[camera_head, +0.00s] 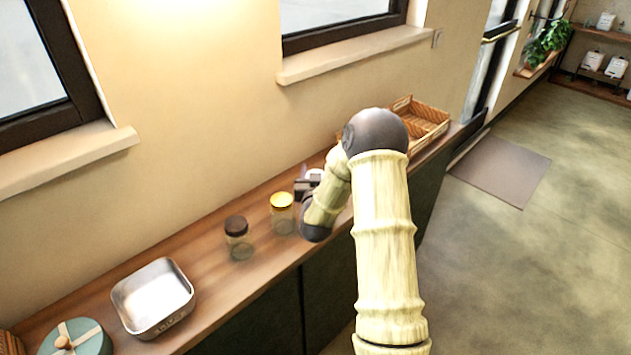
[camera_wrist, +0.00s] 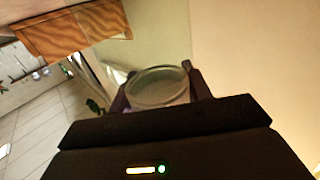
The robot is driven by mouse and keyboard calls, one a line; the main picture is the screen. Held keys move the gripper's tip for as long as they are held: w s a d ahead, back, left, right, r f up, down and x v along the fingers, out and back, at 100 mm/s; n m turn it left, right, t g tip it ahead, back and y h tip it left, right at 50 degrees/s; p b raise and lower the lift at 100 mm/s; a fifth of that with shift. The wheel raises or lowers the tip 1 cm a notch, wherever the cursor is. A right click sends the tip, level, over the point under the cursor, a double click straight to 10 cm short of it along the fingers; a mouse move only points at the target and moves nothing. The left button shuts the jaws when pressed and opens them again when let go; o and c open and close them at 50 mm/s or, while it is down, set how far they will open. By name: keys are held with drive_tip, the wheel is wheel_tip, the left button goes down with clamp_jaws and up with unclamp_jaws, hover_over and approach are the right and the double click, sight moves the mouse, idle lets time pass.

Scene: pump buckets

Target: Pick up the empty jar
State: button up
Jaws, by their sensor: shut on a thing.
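A clear glass jar with an open round rim (camera_wrist: 160,91) is between the two dark fingers of my gripper (camera_wrist: 158,87) in the wrist view. The fingers are shut on its sides, and it looks empty. In the head view my gripper (camera_head: 306,186) is over the wooden counter near the wall, partly hidden by my arm. Only a small pale part of the held jar (camera_head: 315,174) shows there. I cannot tell whether its base touches the counter.
A yellow-lidded jar (camera_head: 282,214) and a brown-lidded jar (camera_head: 238,240) stand left of my gripper on the counter (camera_head: 213,270). A metal tray (camera_head: 153,322) and a teal round box (camera_head: 88,342) are further left. A wicker basket (camera_head: 430,120) sits behind my arm, right.

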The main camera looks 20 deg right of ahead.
wheel_tip(320, 180, up, 10)
drive_tip(key=shift+b, duration=0.45)
drive_tip(key=shift+a, duration=0.1)
idle(0.4)
